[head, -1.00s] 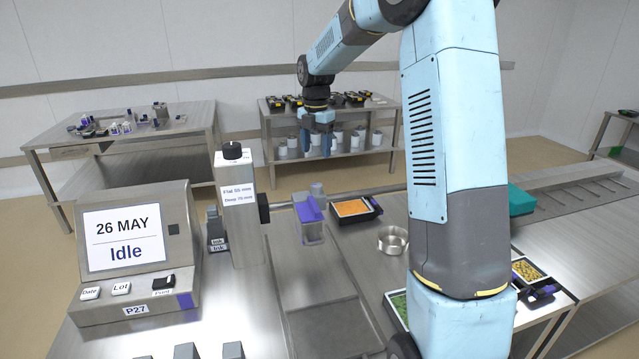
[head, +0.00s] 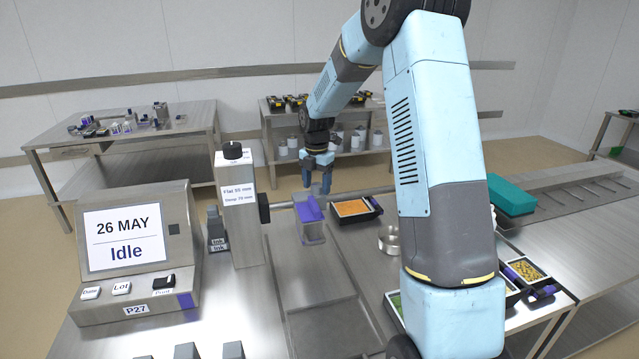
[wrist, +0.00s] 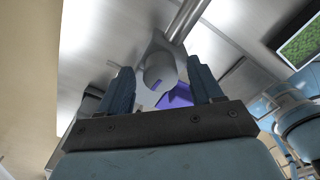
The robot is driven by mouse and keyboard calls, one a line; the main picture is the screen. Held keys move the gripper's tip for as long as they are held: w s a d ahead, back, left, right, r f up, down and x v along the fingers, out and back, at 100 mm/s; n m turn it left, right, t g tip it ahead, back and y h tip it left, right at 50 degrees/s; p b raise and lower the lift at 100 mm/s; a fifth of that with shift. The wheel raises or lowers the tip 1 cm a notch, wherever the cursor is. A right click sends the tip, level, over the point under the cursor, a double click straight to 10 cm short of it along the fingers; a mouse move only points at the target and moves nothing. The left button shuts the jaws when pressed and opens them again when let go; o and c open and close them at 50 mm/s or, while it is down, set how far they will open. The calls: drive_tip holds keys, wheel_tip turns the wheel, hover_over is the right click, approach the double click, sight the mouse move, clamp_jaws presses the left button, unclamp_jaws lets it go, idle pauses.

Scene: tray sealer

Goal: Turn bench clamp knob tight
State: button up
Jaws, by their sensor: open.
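My gripper (head: 317,188) is open, fingers pointing down, just behind the purple-sided head on the horizontal rod. In the wrist view its two fingers (wrist: 161,84) stand on either side of a round grey knob-like part (wrist: 160,64) at the rod (wrist: 190,16), with gaps visible and no grip on it. A purple surface (wrist: 178,97) shows beyond it. In the head view a black knob (head: 263,207) sits on the side of the upright column (head: 238,215), and another black knob (head: 232,150) tops it. I cannot tell which is the bench clamp knob.
The purple-sided head (head: 308,220) hangs from the rod over the bench. The display panel (head: 128,240) reads Idle, at left.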

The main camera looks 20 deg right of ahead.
drive_tip(key=c, duration=1.1)
drive_tip(key=shift+o, duration=0.2)
drive_tip(key=shift+d, duration=0.3)
drive_tip(key=shift+a, duration=0.3)
drive_tip(key=m, duration=0.7)
drive_tip(key=shift+m, duration=0.4)
drive_tip(key=m, duration=0.4)
drive_tip(key=shift+m, duration=0.3)
drive_tip(key=shift+r+m, duration=0.1)
drive_tip(key=shift+m, duration=2.1)
